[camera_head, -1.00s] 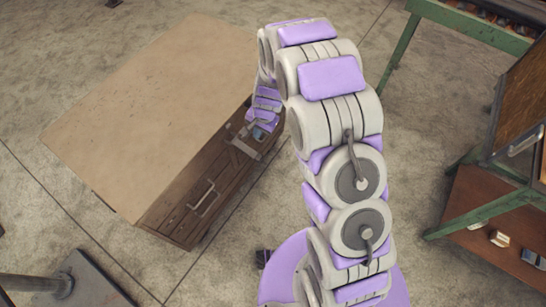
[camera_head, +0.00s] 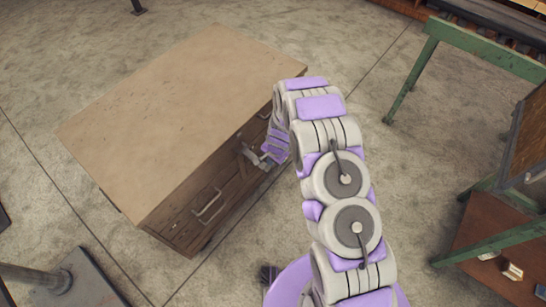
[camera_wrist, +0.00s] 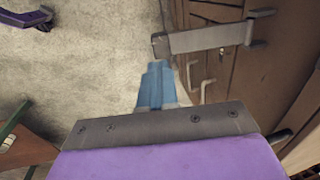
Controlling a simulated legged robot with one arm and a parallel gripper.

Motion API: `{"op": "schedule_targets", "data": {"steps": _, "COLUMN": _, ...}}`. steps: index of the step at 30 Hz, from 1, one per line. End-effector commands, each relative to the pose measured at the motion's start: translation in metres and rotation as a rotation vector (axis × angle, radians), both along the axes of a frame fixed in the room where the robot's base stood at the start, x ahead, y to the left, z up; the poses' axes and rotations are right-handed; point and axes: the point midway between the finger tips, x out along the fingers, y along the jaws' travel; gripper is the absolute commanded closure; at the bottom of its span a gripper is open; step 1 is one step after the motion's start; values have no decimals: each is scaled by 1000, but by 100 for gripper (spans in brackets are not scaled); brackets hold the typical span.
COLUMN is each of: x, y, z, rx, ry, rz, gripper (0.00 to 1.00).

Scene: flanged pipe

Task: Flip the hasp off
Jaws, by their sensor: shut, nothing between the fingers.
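The wooden cabinet (camera_head: 225,185) stands left of my arm with a flat tan top. The hasp, a grey metal strap (camera_wrist: 210,40), is on its front; in the wrist view it runs from a hinge at the right to a bent free end at the left, which overlaps the floor beyond the cabinet. It shows small in the head view (camera_head: 250,155). My gripper (camera_wrist: 157,75), with blue fingers, is shut and empty. Its tips appear just below the hasp's free end; I cannot tell whether they touch. In the head view my gripper (camera_head: 265,158) is beside the cabinet front.
Pale drawer handles (camera_wrist: 205,90) stick out from the cabinet front; one also shows in the head view (camera_head: 207,202). A green-framed bench (camera_head: 425,70) stands at the right. A dark metal base with a post (camera_head: 65,280) is at lower left. Concrete floor (camera_head: 350,65) is open behind.

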Motion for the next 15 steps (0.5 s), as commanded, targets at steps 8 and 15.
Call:
{"op": "schedule_targets", "data": {"steps": 8, "x": 5, "y": 6, "z": -41, "rx": -1, "ry": -1, "rz": 0, "gripper": 100}}
{"op": "schedule_targets", "data": {"steps": 15, "x": 6, "y": 7, "z": -51, "rx": -1, "ry": -1, "rz": 0, "gripper": 100}}
